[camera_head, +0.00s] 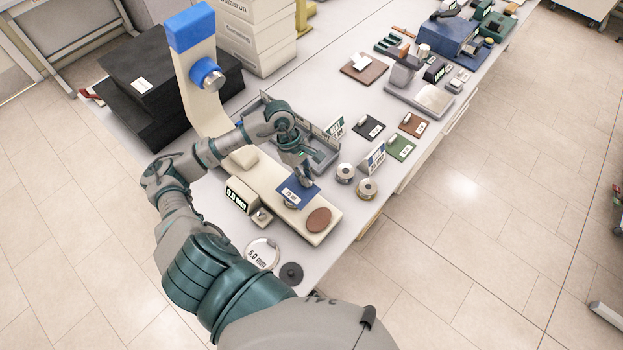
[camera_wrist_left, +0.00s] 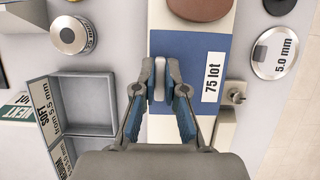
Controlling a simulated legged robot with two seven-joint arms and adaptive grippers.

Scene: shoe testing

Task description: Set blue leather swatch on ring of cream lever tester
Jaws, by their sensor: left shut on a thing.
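The blue leather swatch (camera_head: 290,189) has a white label; in the left wrist view the swatch (camera_wrist_left: 184,45) lies across the cream base, its label reading "75 lot". My left gripper (camera_head: 305,180) is shut on a small pale grip piece on the swatch, seen between the fingertips in the wrist view (camera_wrist_left: 159,80). The cream lever tester (camera_head: 243,180) has a long base and a tall lever with a blue end. The swatch is over its base. My right gripper is not in view.
A brown disc (camera_head: 318,220) sits on the base's near end. A green-digit display (camera_head: 238,197), a 5.0 mm disc (camera_head: 262,253) and a dark disc (camera_head: 291,273) are left of it. Round metal pieces (camera_head: 367,189) and a grey sorting tray (camera_head: 322,154) stand right.

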